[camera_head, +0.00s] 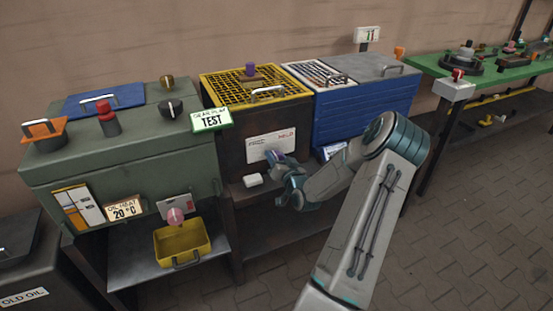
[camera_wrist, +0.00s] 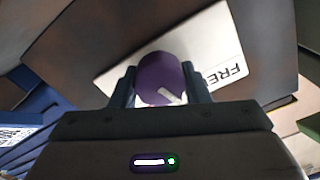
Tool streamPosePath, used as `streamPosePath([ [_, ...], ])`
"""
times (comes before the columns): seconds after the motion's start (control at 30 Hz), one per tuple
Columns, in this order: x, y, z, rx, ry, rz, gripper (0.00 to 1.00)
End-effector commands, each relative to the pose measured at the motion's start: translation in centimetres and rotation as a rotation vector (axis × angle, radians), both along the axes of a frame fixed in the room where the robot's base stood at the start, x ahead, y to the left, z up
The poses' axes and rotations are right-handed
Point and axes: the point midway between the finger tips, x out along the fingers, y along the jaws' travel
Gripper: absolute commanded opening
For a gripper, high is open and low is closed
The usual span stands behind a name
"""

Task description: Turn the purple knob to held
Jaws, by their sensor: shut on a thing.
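The purple knob (camera_wrist: 158,76) sits on a white label plate (camera_wrist: 118,76) on the dark front of the cabinet with the yellow grating. My gripper (camera_wrist: 160,84) has one finger on each side of the knob and is shut on it. The knob's white pointer mark slants to the lower right in the wrist view, and the word FREE shows tilted on the plate at the right. In the head view, the plate (camera_head: 262,147) has red lettering at its upper right that seems to read HELD. The knob is largely hidden there by my gripper (camera_head: 278,164).
A white box (camera_head: 253,180) juts out below the plate, left of my gripper. A green cabinet (camera_head: 110,160) with a pink knob (camera_head: 175,216) and yellow tray (camera_head: 182,243) stands left. A blue cabinet (camera_head: 365,112) stands right. Open floor (camera_head: 470,220) lies at the right.

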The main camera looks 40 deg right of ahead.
Motion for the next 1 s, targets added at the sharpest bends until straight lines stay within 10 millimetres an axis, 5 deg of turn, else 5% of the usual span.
streamPosePath([
  [1.0, -0.08, -0.20, -0.22, 0.868, -0.208, -0.002, 0.19],
])
